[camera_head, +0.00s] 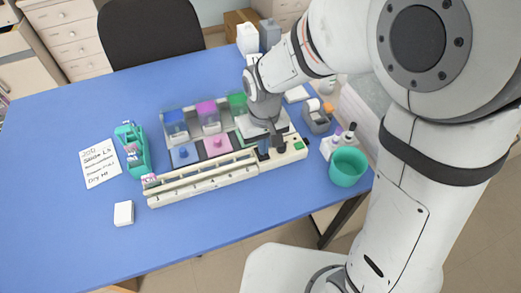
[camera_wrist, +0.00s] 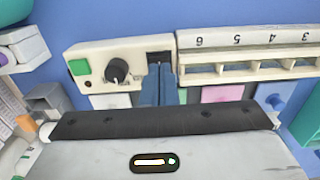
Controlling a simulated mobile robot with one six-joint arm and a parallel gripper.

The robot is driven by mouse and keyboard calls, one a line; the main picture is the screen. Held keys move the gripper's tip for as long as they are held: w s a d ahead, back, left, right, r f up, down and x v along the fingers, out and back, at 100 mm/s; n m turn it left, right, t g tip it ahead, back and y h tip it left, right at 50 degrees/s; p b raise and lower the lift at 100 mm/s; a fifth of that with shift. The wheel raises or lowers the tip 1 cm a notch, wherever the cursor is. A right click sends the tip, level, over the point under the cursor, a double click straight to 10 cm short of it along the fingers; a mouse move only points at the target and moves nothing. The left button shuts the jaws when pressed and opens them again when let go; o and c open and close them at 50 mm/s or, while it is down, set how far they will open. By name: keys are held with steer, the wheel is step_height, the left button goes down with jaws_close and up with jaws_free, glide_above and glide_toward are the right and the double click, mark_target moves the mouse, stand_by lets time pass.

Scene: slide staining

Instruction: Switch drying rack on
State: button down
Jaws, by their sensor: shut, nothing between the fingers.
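The drying rack is a long cream unit with numbered slots (camera_head: 205,180); its slotted part also shows in the wrist view (camera_wrist: 245,42). Its control panel (camera_wrist: 125,50) carries a green square button (camera_wrist: 79,67), a black knob (camera_wrist: 117,70), a small dark red lamp (camera_wrist: 88,84) that looks unlit, and a dark rectangular recess or switch (camera_wrist: 159,57). My gripper (camera_wrist: 158,72) is shut and empty, its blue-grey fingertips at the lower edge of that dark rectangle. Contact cannot be told. In the head view my gripper (camera_head: 264,150) is over the rack's right part.
Behind the rack stand blue, magenta and green staining jars (camera_head: 207,115). A teal slide holder (camera_head: 133,148) and a handwritten note (camera_head: 100,164) lie left. A teal cup (camera_head: 347,168) and small bottles stand right.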

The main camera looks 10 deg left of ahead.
steer(key=shift+f+b, duration=0.7)
steer(key=shift+f, duration=0.2)
stand_by(0.4)
steer(key=shift+r+p, duration=2.6)
steer(key=shift+r, duration=0.95)
steer(key=shift+f, duration=0.1)
